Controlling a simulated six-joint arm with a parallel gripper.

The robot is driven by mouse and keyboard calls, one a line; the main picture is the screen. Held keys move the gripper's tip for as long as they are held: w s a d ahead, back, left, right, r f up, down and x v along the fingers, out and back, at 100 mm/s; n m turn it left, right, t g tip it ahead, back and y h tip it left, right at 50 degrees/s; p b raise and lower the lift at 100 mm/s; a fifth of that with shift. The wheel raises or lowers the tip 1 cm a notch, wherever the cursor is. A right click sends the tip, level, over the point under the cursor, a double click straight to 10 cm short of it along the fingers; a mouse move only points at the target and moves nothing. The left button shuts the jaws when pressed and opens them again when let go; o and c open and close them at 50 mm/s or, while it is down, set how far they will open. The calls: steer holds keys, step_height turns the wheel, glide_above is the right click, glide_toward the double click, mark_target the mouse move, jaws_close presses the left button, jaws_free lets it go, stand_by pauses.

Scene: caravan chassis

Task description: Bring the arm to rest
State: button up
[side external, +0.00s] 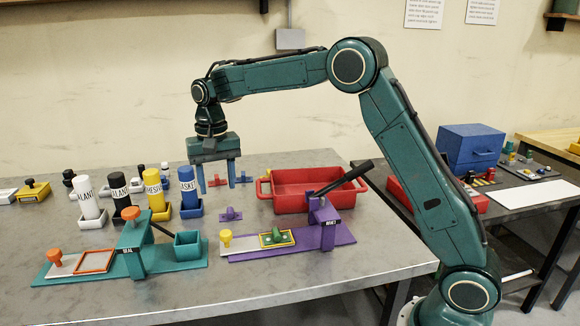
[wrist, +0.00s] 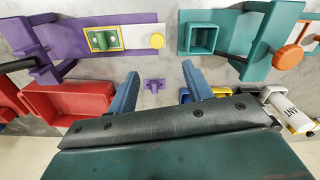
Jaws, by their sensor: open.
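My gripper (side external: 216,182) hangs from my raised arm, pointing down, above the metal table (side external: 330,298). Its two blue fingers are apart with nothing between them. In the wrist view my gripper (wrist: 161,78) also shows open and empty. A small purple part (side external: 231,214) lies on the table near and below the fingers. It shows in the wrist view (wrist: 154,85), beyond the gap between the fingertips. My arm is bent at the elbow and reaches left from its base at the right.
A red bin (side external: 290,190) stands right of my gripper. A purple press station (side external: 335,235) and teal seal station (side external: 133,258) stand in front. Several labelled bottles, including the blue one (side external: 187,183), stand left. A blue box (side external: 470,145) sits on the right table.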

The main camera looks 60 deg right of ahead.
steer(key=shift+s+r, duration=0.1)
steer(key=shift+r, duration=0.05)
steer(key=s+r+n+t, duration=0.1)
steer(key=s+r+n, duration=0.1)
steer(key=s+r, duration=0.5)
steer(key=s+r+n+t, duration=0.1)
steer(key=s+r+t, duration=0.15)
steer(key=s, duration=0.75)
steer(key=s+f+n+t, duration=0.1)
steer(key=s+f+n, duration=0.1)
steer(key=s, duration=0.6)
steer(key=s+f+n+t, duration=0.1)
steer(key=s+f, duration=0.1)
steer(key=s, duration=0.7)
steer(key=shift+s+d+n, duration=0.15)
steer(key=shift+s+n, duration=0.15)
steer(key=shift+n, duration=0.1)
steer(key=shift+o, duration=0.4)
steer(key=shift+f, duration=0.1)
